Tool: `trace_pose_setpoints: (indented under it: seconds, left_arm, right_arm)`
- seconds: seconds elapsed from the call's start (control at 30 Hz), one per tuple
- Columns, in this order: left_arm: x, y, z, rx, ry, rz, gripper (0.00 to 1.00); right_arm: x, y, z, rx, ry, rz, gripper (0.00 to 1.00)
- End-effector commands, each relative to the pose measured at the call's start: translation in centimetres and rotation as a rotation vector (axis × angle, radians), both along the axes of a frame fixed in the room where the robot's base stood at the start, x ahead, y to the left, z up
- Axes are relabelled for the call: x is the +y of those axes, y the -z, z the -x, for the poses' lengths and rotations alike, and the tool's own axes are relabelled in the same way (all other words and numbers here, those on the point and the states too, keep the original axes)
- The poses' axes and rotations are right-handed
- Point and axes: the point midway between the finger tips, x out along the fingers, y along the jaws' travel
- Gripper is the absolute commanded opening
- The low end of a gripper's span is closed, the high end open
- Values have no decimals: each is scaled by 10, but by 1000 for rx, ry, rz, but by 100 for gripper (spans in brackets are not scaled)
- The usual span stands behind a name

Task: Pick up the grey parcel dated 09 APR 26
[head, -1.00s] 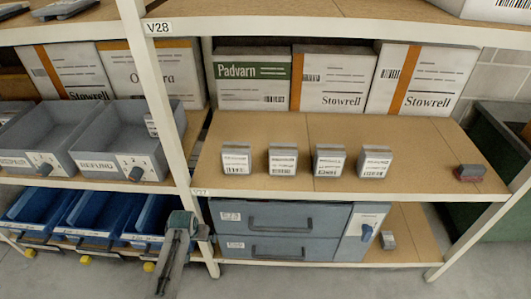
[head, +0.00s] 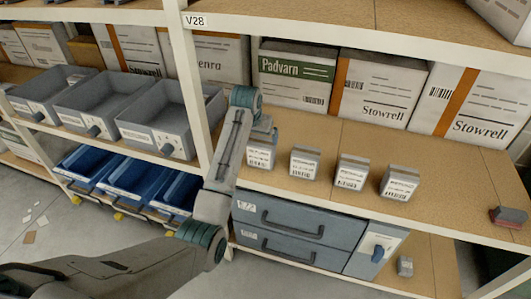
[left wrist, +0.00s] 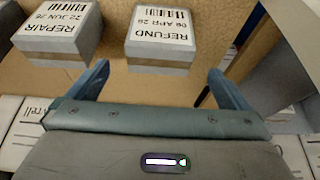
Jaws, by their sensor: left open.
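Several small grey parcels stand in a row on the middle shelf. In the head view the leftmost parcel (head: 261,155) is partly hidden by my left gripper (head: 263,132), which is just above and behind its top edge. In the left wrist view, that parcel (left wrist: 160,40) has an upside-down REFUND label dated APR 26; I cannot tell surely whether the day is 06 or 09. Its neighbour (left wrist: 58,35) reads REPAIR, 22 JUN 26. My left gripper (left wrist: 157,72) is open and empty, its fingers pointing at the REFUND parcel, which lies ahead of the fingertips. My right gripper is not in view.
A rack upright (head: 190,80) stands left of the parcels. White Stowrell cartons (head: 378,88) and a green Padvarn box (head: 296,75) line the back. A red-grey item (head: 509,216) sits at the shelf's right. Grey drawers (head: 300,228) are below. The shelf's right part is mostly clear.

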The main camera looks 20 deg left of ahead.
Motion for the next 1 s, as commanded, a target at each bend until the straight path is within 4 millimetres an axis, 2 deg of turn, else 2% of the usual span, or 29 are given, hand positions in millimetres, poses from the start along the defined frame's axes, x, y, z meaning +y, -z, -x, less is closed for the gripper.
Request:
trace_pose_setpoints:
  seconds: [0.03,0.1,0.4,0.57,0.77,1.0]
  left_arm:
    - [-1,-5,-3,-1,1,1,100]
    - [-2,-3,-6,1,3,1,100]
    - [-2,37,-23,1,2,1,100]
    - [-1,46,-26,0,2,1,100]
    - [2,71,-34,3,2,1,100]
    - [1,91,-42,-2,2,2,100]
  right_arm:
    - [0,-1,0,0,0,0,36]
    - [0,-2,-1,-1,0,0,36]
    - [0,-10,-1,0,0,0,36]
    - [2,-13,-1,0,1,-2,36]
    - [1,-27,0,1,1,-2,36]
    - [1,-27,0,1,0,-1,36]
